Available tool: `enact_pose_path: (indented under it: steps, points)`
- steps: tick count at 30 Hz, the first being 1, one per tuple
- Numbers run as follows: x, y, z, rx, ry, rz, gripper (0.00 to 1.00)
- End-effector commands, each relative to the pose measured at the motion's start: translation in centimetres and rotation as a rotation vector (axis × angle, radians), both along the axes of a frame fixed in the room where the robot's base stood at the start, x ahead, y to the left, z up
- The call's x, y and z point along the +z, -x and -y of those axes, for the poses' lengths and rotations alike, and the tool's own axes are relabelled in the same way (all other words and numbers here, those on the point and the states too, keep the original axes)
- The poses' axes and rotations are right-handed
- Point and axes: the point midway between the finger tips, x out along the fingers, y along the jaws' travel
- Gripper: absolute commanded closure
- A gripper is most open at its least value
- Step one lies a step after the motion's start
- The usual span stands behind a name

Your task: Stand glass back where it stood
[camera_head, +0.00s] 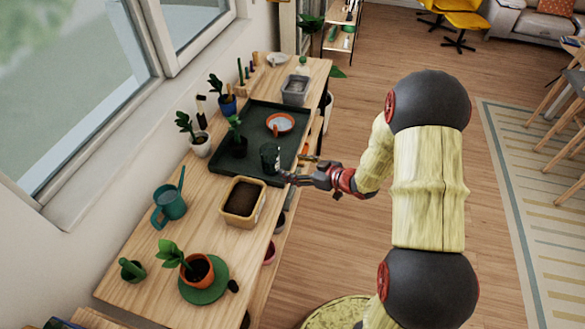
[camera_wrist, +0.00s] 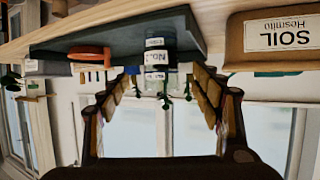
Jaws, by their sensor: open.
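The glass (camera_head: 269,158) is a dark, see-through tumbler standing upright on the near right corner of the dark green tray (camera_head: 275,107). In the wrist view, which is upside down, the glass (camera_wrist: 160,42) appears ahead between the two fingers, with pale labels showing on or through it. My gripper (camera_head: 284,174) is open, close to the right side of the glass, low over the tray's edge. In the wrist view, the fingers of my gripper (camera_wrist: 165,76) are spread either side of the glass; contact cannot be told.
An orange-rimmed dish (camera_head: 280,123) and a potted plant (camera_head: 236,138) stand on the tray. A soil box (camera_head: 243,202) stands just nearer than the tray. A teal watering can (camera_head: 169,204) and a terracotta pot (camera_head: 197,271) stand further along the wooden bench (camera_head: 140,270). Windows line the left.

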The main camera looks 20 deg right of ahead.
Motion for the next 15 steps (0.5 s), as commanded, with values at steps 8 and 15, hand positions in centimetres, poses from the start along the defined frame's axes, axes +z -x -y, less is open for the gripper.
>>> enact_pose_path:
  steps: [8, 15]
  points:
    - [8.2, -2.1, 3.6, -0.199, 0.240, -0.032, 0.35]
    - [18.4, 2.9, 5.7, -0.476, 0.377, -0.158, 0.35]
